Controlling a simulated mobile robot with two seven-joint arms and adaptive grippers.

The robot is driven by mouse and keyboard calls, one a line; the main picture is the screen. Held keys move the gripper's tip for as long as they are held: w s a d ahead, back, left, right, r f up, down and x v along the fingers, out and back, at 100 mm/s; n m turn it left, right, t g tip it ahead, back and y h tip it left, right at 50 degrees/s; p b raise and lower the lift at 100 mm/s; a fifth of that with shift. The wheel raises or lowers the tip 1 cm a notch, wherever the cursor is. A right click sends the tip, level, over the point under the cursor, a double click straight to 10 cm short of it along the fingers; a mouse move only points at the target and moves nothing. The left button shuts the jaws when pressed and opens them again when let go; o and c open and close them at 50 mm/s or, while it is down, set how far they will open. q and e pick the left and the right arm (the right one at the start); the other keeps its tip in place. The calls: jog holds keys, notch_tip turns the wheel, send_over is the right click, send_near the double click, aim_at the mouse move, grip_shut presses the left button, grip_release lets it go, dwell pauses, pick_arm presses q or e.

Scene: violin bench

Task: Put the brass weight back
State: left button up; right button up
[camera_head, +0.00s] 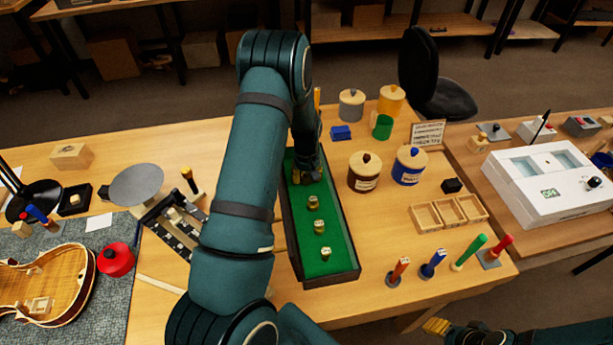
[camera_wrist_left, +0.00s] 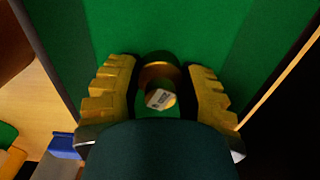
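The long black tray (camera_head: 345,277) with a green lining holds brass weights in a row: a near one (camera_head: 325,253), a middle one (camera_head: 319,227) and a farther one (camera_head: 313,202). My left gripper (camera_head: 308,172) points down into the tray's far end, beyond these. In the left wrist view its yellow fingers (camera_wrist_left: 160,88) stand on either side of a brass weight (camera_wrist_left: 160,97) with a pale label on top, over the green lining. Whether the fingers press on it is unclear. My right gripper (camera_head: 437,326) shows only partly at the bottom, away from the tray.
Coloured-handled tools (camera_head: 432,264) stand at the front right. A balance with a grey pan (camera_head: 136,184) and a violin body (camera_head: 45,285) are left.

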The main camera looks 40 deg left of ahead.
pick_arm(q)
jog(key=o, duration=0.4)
jog(key=shift+r, duration=0.35)
notch_tip(320, 180, up, 12)
jog(key=p, duration=0.1)
jog(key=shift+f+p, duration=0.2)
jog(key=shift+p, duration=0.15)
